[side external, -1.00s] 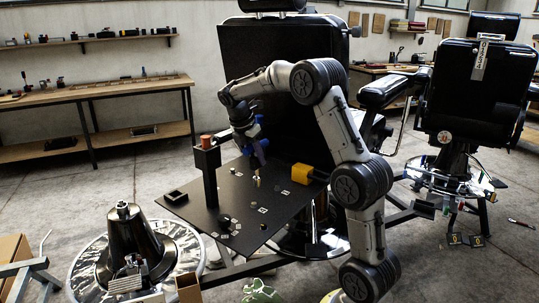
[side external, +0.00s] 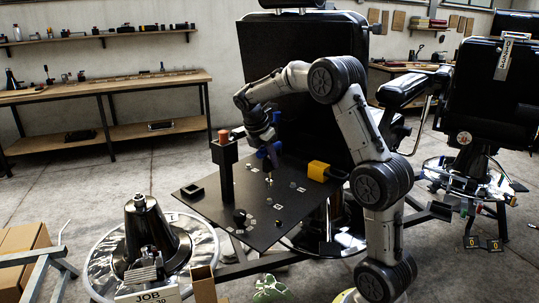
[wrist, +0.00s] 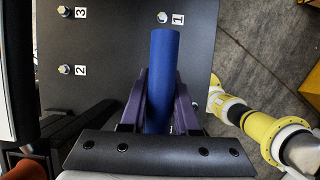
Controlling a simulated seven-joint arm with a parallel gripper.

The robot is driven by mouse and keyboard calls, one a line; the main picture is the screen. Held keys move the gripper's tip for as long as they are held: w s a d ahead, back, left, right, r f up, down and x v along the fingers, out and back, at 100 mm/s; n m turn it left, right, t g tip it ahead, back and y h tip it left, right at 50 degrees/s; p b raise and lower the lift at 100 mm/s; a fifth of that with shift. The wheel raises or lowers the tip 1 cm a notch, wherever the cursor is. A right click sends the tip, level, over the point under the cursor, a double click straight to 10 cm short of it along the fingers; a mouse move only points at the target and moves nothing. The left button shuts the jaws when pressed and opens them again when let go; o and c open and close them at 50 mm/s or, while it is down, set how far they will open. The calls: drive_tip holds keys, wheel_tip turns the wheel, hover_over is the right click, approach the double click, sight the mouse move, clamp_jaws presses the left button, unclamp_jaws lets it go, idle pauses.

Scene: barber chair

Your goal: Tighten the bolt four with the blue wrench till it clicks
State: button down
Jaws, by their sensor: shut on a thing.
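My gripper (wrist: 160,105), with purple fingers, is shut on the blue wrench (wrist: 163,70), seen as a blue cylinder between them. In the side view my gripper (side external: 268,158) holds it upright over the black plate (side external: 205,208), with a brass-coloured tip pointing down. I cannot tell whether the tip touches a bolt. In the wrist view, bolts show beside labels 1 (wrist: 162,17), 2 (wrist: 64,70) and 3 (wrist: 63,12). Another bolt (wrist: 213,80) shows at the plate's right edge with no readable label. I cannot see which one is bolt four.
A black post (side external: 225,172) with an orange top stands on the plate, left of my gripper. A yellow block (side external: 320,171) is at the plate's right. A black open box (side external: 192,192) sits at its left corner. The barber chair (side external: 300,70) rises behind.

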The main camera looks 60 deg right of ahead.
sight(270, 179)
drive_tip(key=shift+f, duration=1.9)
drive_tip(key=shift+f, duration=0.7)
drive_tip(key=m+g, duration=0.1)
drive_tip(key=m, duration=0.1)
drive_tip(key=shift+w+m, duration=0.1)
drive_tip(key=shift+m, duration=0.3)
drive_tip(key=shift+m+g+y, duration=0.3)
drive_tip(key=shift+m+y, duration=0.1)
drive_tip(key=shift+m, duration=0.6)
drive_tip(key=shift+m+g+y, duration=0.3)
drive_tip(key=shift+m+g, duration=0.1)
drive_tip(key=shift+m, duration=0.8)
drive_tip(key=shift+m+y, duration=0.4)
drive_tip(key=shift+m, duration=0.7)
